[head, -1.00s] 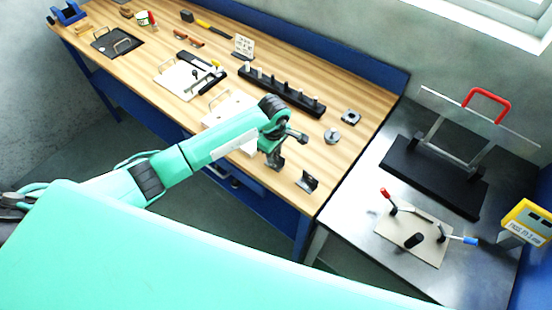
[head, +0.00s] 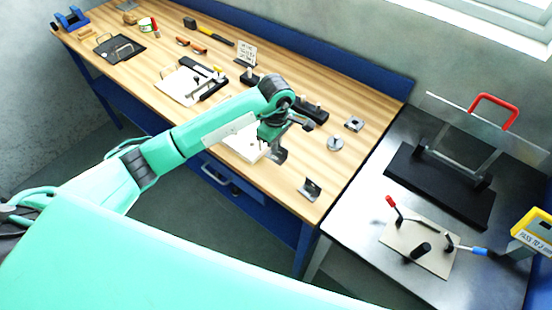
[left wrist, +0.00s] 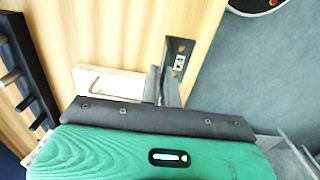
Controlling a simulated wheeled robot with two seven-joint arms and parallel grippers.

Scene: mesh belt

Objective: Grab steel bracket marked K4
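A dark steel bracket (head: 311,188), L-shaped, stands alone near the right front corner of the wooden bench. My left gripper (head: 278,155) hangs above the bench, left of and apart from the bracket. In the left wrist view its grey finger parts (left wrist: 164,86) show just short of the bracket. Nothing is seen held, and the gap between the fingers is unclear. My right gripper is out of view.
A round metal part (head: 335,143) and a square block (head: 354,123) lie behind the bracket. A white plate (head: 240,146) and a black peg rack (head: 314,110) are partly behind my arm. A steel table (head: 365,205) with fixtures adjoins on the right.

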